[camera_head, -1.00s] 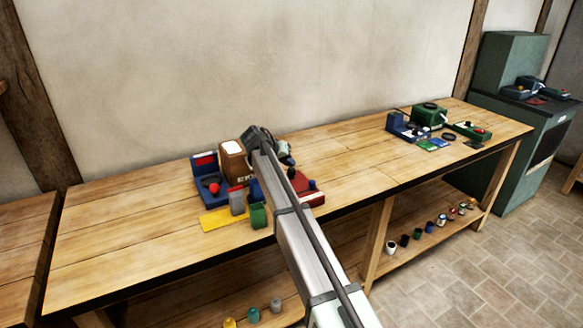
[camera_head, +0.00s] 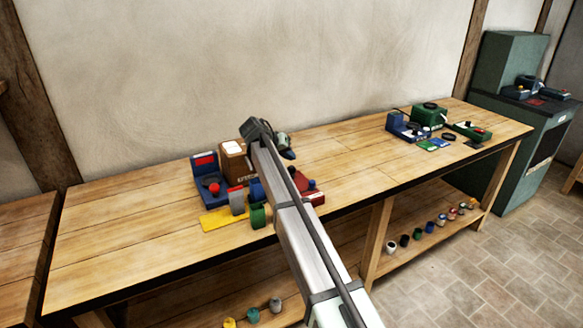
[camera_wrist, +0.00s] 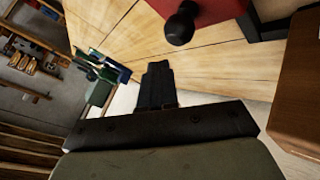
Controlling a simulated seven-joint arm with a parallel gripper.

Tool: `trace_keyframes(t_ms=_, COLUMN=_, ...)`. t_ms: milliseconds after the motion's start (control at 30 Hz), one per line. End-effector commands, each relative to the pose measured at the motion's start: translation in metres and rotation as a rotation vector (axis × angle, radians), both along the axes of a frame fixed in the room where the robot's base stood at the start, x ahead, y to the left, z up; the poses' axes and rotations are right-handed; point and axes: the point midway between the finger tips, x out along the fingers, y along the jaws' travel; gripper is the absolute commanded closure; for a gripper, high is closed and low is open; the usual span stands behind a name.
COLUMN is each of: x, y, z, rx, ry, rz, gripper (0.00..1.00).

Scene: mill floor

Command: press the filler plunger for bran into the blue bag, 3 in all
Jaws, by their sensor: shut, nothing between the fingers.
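My gripper (camera_wrist: 155,85) is shut and empty in the wrist view, with its dark fingers together. In the head view the end of my arm is over the back of the bench, and its fingertips cannot be made out. A red unit with a black knob (camera_wrist: 180,27) is at the top of the wrist view, apart from the fingers. The red unit (camera_head: 312,196) is partly behind my arm in the head view. A blue unit (camera_head: 199,170) with a red knob (camera_head: 214,188) stands further left. I cannot tell which knob is the bran plunger. A small blue item (camera_head: 256,189) is partly hidden; I cannot confirm it is the bag.
A brown box (camera_head: 234,165) with a white top stands beside the blue unit and may be the brown block (camera_wrist: 302,115) in the wrist view. A yellow mat (camera_head: 213,221), grey block (camera_head: 237,203) and green cup (camera_head: 258,216) are in front.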

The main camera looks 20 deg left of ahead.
Motion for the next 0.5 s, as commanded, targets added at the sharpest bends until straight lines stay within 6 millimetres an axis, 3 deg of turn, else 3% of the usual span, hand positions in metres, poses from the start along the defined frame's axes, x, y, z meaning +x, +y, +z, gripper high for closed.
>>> trace_keyframes(t_ms=500, x=0.000, y=0.000, z=0.041, rx=0.001, ry=0.000, rz=-0.001, gripper=1.00)
